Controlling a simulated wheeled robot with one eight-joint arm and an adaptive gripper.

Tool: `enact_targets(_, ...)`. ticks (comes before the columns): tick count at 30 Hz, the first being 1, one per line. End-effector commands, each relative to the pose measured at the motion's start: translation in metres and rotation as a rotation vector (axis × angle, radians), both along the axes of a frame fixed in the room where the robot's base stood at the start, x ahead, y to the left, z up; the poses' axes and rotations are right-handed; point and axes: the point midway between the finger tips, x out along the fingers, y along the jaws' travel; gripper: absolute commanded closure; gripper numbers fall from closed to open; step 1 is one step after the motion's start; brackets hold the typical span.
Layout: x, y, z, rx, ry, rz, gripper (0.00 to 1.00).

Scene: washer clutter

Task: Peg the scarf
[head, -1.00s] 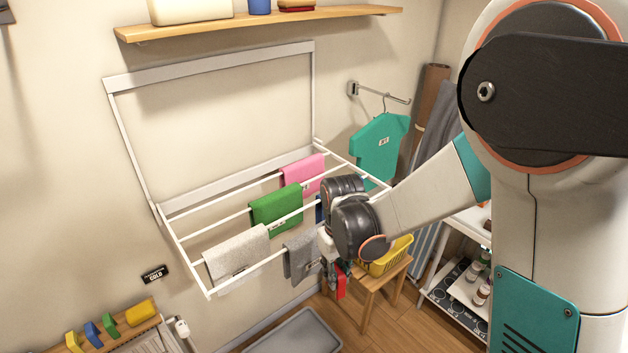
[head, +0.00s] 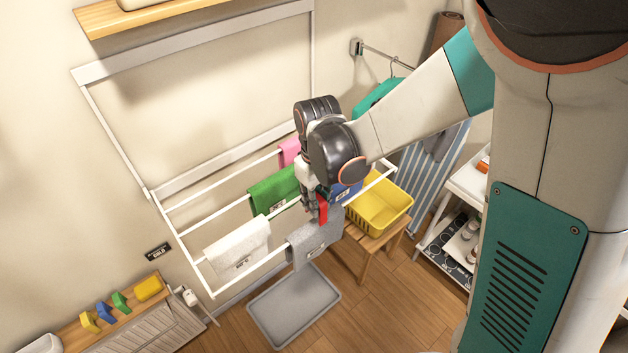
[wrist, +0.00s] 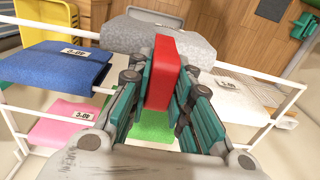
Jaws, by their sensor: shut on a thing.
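My gripper (head: 313,205) is shut on a red peg (head: 322,211). In the wrist view the red peg (wrist: 163,72) stands between the teal-sided fingers (wrist: 160,100). The peg is above the drying rack, close to a grey cloth (head: 314,243) hung over the front rail; I cannot tell whether it touches. The grey cloth (wrist: 165,34) lies just beyond the peg in the wrist view. Several other cloths hang on the rack: white (head: 240,248), green (head: 273,190), blue (head: 347,192) and pink (head: 288,153). I cannot tell which cloth is the scarf.
The white rack's front rail (head: 268,262) runs below my gripper. A yellow basket (head: 381,208) sits on a wooden stool (head: 372,244) to the right. A grey tray (head: 292,306) lies on the floor. A teal shirt (head: 375,97) hangs behind my arm.

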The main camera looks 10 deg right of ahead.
Motion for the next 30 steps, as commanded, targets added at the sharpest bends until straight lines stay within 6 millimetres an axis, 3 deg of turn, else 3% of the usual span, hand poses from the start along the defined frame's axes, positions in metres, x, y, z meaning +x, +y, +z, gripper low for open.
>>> enact_targets(18,0.000,0.000,-0.002,-0.002,-0.001,0.000,0.95)
enact_targets(30,0.000,0.000,-0.028,-0.002,-0.001,-0.001,0.95)
